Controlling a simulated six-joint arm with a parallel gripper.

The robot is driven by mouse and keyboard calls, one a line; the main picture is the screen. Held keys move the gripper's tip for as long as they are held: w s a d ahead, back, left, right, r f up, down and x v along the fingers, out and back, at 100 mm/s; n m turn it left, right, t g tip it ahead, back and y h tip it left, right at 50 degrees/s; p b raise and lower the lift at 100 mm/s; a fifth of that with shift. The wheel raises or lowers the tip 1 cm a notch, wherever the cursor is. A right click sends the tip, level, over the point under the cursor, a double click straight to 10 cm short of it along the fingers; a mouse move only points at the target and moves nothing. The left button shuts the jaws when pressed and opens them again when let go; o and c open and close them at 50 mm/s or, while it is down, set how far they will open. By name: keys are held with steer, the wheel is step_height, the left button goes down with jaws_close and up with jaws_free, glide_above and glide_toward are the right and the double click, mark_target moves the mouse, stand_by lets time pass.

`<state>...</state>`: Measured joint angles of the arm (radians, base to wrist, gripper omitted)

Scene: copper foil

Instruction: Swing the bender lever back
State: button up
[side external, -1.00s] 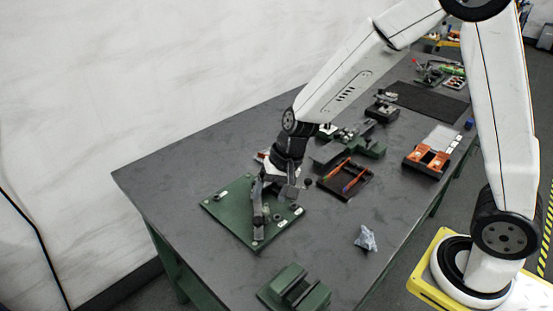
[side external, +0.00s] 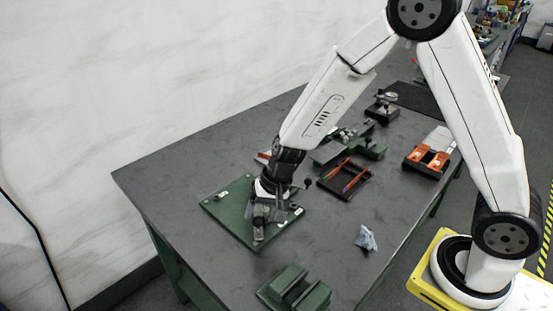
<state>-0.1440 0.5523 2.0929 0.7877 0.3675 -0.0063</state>
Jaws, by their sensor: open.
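The bender is a green square plate (side external: 225,206) with pale round and oblong fittings, lying near the table's left end. A grey metal bar (side external: 258,232) stands out on its front part. A small dark knob (side external: 307,183) shows at the plate's right edge; it may belong to the lever, most of which I cannot make out behind my gripper. My gripper (side external: 270,217) is low over the right half of the plate, pointing down, with its jaws open beside the grey bar. Whether a finger touches the bar or lever is too small to tell.
A green grooved block (side external: 295,290) sits at the front edge. Crumpled foil (side external: 367,238) lies right of the plate. A dark tray (side external: 345,181) with orange-handled tools, a green fixture (side external: 370,149) and an orange-and-black holder (side external: 428,158) stand behind. Bare table lies around the foil.

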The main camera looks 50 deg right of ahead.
steer(key=shift+x, duration=0.85)
jaws_close()
stand_by(1.0)
